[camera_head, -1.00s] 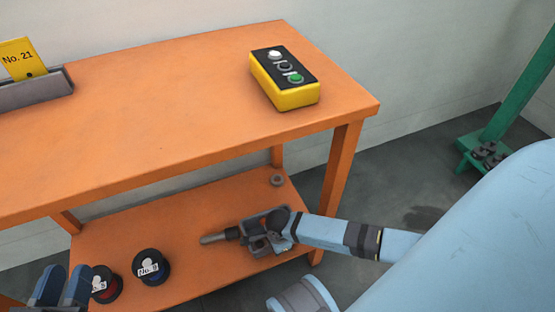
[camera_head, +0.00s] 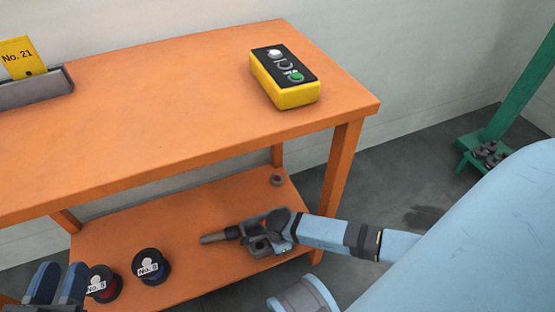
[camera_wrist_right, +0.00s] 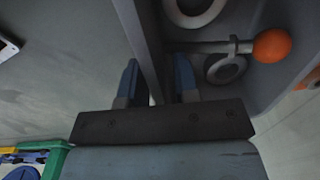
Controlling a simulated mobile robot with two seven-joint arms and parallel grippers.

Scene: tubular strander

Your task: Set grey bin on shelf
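In the right wrist view, a grey bin (camera_wrist_right: 262,100) fills the upper right, with pale rings and an orange ball-ended rod inside. My right gripper (camera_wrist_right: 157,75) has its two blue fingers on either side of the bin's wall, and appears shut on it. The orange table (camera_head: 170,115) has a lower shelf (camera_head: 195,205). My left gripper (camera_head: 60,285) is at the lower left edge, its blue fingers apart with nothing seen between them.
A yellow button box (camera_head: 285,78) and a grey holder (camera_head: 40,88) with a "No. 21" card stand on the tabletop. A green post (camera_head: 515,90) stands at right.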

